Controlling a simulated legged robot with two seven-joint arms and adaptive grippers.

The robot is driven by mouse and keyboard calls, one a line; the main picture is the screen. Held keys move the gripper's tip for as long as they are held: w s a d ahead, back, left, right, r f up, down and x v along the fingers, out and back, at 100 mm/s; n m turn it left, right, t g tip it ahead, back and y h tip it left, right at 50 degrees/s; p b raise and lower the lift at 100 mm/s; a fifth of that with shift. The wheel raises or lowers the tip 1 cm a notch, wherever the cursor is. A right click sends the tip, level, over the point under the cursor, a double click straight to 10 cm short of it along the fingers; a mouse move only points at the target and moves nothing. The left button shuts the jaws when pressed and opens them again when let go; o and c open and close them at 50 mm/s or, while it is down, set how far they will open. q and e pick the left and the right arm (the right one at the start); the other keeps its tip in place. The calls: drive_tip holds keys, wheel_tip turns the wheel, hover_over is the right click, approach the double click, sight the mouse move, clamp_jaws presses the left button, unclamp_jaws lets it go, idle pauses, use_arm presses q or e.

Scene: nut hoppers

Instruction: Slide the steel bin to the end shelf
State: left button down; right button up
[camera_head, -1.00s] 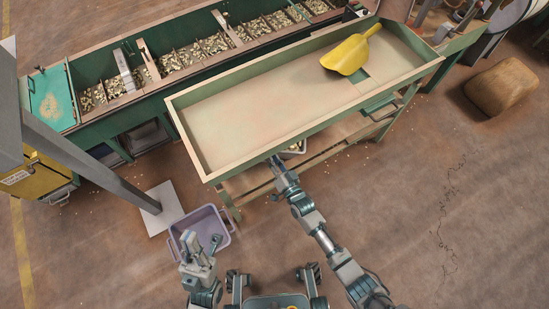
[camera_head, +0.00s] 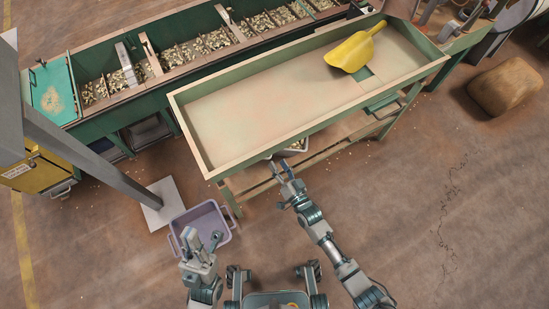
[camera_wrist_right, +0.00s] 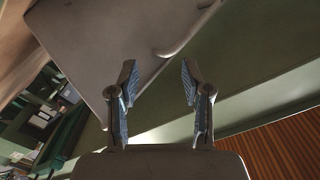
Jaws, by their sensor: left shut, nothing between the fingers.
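The steel bin is mostly hidden under the sorting table in the head view, where a pale edge of it (camera_head: 294,147) shows below the table's front rim. In the right wrist view, a grey bin surface (camera_wrist_right: 95,45) with a rounded lip fills the upper part. My right gripper (camera_head: 280,166) is just in front of the table's front edge, near the bin. In the wrist view its two fingers (camera_wrist_right: 158,82) are spread with nothing between them, and the bin is beyond the tips. My left gripper (camera_head: 188,238) is shut and empty, near the lavender crate.
The sorting table (camera_head: 300,130) has a raised rim and holds a yellow scoop (camera_head: 350,54). The lavender crate (camera_head: 183,221) stands on the floor at left, near a grey post (camera_head: 85,160). Nut hoppers (camera_head: 150,82) line the back.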

drive_tip(key=v, duration=0.8)
